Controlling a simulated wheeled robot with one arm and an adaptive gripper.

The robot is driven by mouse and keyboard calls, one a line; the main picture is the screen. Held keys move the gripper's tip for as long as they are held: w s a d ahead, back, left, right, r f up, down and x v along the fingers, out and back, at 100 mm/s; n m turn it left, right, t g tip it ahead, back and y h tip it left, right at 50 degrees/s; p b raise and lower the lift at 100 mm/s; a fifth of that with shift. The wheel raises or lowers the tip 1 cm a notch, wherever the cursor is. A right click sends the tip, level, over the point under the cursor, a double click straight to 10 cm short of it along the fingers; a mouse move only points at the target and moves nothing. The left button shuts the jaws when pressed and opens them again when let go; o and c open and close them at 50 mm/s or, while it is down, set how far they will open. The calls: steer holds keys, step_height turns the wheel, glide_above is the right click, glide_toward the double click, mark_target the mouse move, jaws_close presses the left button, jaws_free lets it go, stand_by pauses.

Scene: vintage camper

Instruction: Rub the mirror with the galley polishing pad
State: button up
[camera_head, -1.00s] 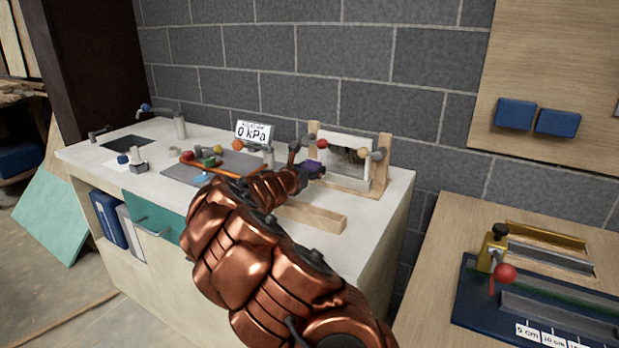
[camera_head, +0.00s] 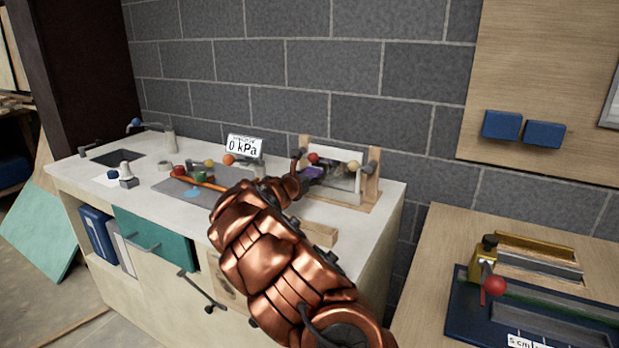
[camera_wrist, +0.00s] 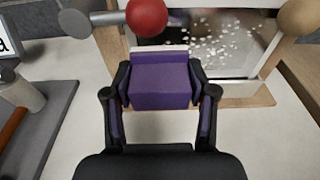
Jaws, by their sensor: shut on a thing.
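My gripper (camera_wrist: 160,84) is shut on the purple polishing pad (camera_wrist: 160,90), one finger at each side. The pad has a pale far edge. In the head view the pad (camera_head: 313,172) is at the left part of the mirror (camera_head: 343,184), which stands upright in a wooden frame (camera_head: 371,185). In the wrist view the mirror (camera_wrist: 225,45) shows many white specks right of and beyond the pad. The pad covers part of its lower left; I cannot tell whether they touch. A red ball (camera_wrist: 147,16) on a grey bar sits just above the pad.
A tan ball (camera_wrist: 299,17) is at the mirror's right side. A wooden block (camera_head: 320,234) lies on the counter before the frame. A workbench (camera_head: 440,235) stands right.

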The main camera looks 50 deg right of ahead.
mark_target(348, 176)
steer(key=shift+r+p+x, duration=0.2)
steer(key=shift+p+x, duration=0.25)
steer(key=shift+x, duration=0.85)
stand_by(0.9)
steer(key=shift+s+d+f+b, duration=0.1)
steer(key=shift+s+d+b, duration=0.1)
steer(key=shift+s+b, duration=0.7)
steer(key=shift+s+d+b, duration=0.2)
steer(key=shift+s+b, duration=0.55)
steer(key=shift+s, duration=0.1)
steer(key=shift+s+d+b, duration=0.25)
steer(key=shift+s+b, duration=0.4)
steer(key=shift+s, duration=0.05)
steer(key=shift+s+d+b, duration=0.25)
steer(key=shift+s+b, duration=0.35)
steer(key=shift+s, duration=0.15)
steer(key=shift+s+d+b, duration=0.25)
steer(key=shift+s+b, duration=0.4)
steer(key=shift+s, duration=0.05)
steer(key=shift+s+d+b, duration=0.15)
steer(key=shift+s+b, duration=0.4)
steer(key=shift+s, duration=0.05)
steer(key=shift+s+d+b, duration=0.15)
steer(key=shift+s+b, duration=0.35)
steer(key=shift+s, duration=0.15)
steer(key=shift+w+d+r, duration=0.1)
steer(key=shift+r, duration=0.1)
steer(key=shift+w+p, duration=0.1)
steer(key=shift+p, duration=0.25)
